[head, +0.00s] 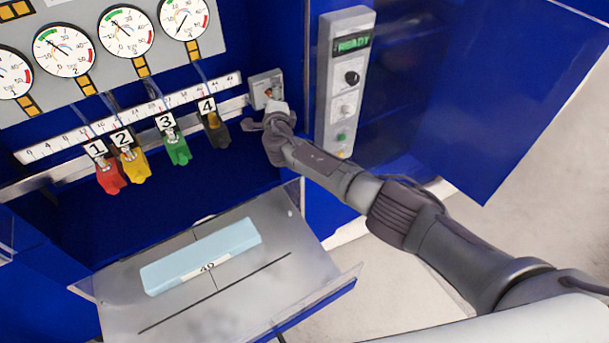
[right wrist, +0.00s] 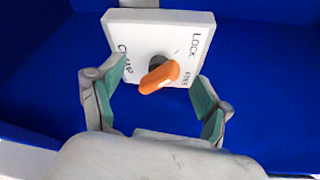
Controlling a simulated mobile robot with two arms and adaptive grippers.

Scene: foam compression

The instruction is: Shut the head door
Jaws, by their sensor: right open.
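A large blue door panel (head: 475,110) stands open at the right of the blue cabinet. I cannot tell whether this is the head door. My right gripper (head: 268,125) is at a small grey box with an orange knob (head: 268,91), at the right end of the numbered rail. In the right wrist view, the gripper (right wrist: 154,78) is open, with its green-padded fingers on either side of the orange knob (right wrist: 160,77). The knob sits on a white plate (right wrist: 184,37) lettered LOCK. The fingers appear apart from the knob. My left gripper is not in view.
A grey tray (head: 215,310) with clear edges juts out at the front, holding a light blue foam block (head: 200,255). Several coloured numbered clamps hang from the rail (head: 60,142) below dial gauges. A control panel (head: 345,85) reading READY is right of the gripper.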

